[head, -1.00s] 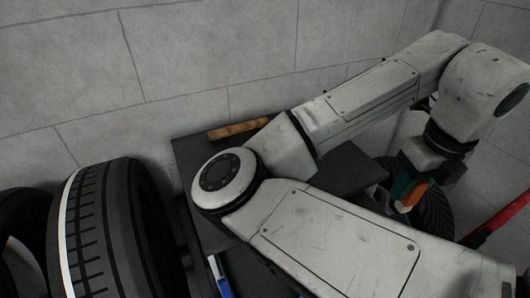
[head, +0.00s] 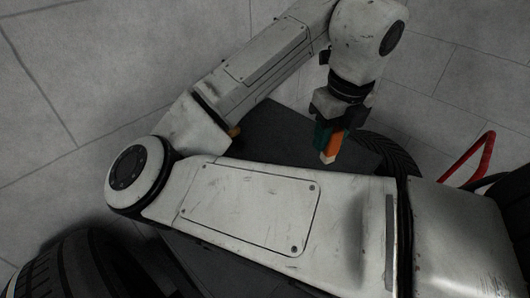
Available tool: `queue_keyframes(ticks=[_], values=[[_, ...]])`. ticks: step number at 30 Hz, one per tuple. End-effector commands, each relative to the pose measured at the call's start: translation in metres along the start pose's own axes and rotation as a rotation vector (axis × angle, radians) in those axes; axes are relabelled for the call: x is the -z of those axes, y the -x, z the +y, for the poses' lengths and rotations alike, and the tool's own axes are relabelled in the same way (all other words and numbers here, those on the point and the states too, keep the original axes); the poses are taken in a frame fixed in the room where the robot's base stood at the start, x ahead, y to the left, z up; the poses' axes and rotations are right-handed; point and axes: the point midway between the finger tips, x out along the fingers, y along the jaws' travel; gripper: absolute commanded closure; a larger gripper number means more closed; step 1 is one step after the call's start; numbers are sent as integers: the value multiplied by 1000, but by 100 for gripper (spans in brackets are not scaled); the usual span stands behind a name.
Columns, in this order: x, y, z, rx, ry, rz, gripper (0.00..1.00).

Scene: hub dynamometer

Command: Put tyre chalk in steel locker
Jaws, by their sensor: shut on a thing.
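My gripper (head: 331,132) points down at the upper middle of the head view, above the far right part of a dark table. It is shut on a small stick with an orange side and a pale tip, which looks like the tyre chalk (head: 335,143). A teal patch shows beside the orange; I cannot tell whether it belongs to the stick or to a finger. The pale tip points down and seems clear of the table. I see no steel locker in this view.
The dark table top (head: 275,130) is mostly bare where it shows. A wooden handle end (head: 234,132) peeks out behind my arm. A tyre (head: 392,153) lies beyond the table, near a red bar (head: 474,160). Another tyre (head: 75,268) stands at lower left. Grey walls close the back.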

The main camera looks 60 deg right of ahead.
Motion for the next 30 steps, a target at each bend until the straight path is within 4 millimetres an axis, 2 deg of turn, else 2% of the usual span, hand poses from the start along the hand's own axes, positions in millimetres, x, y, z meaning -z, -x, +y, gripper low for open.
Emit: queue_keyframes(ticks=[5,16,18,24,30], values=[[-9,-6,-8,2,1,3,97],[-71,-50,-52,2,2,6,97],[-78,-65,-57,1,3,5,97],[-94,-95,-69,-1,0,3,97],[-100,-105,-74,0,2,1,97]])
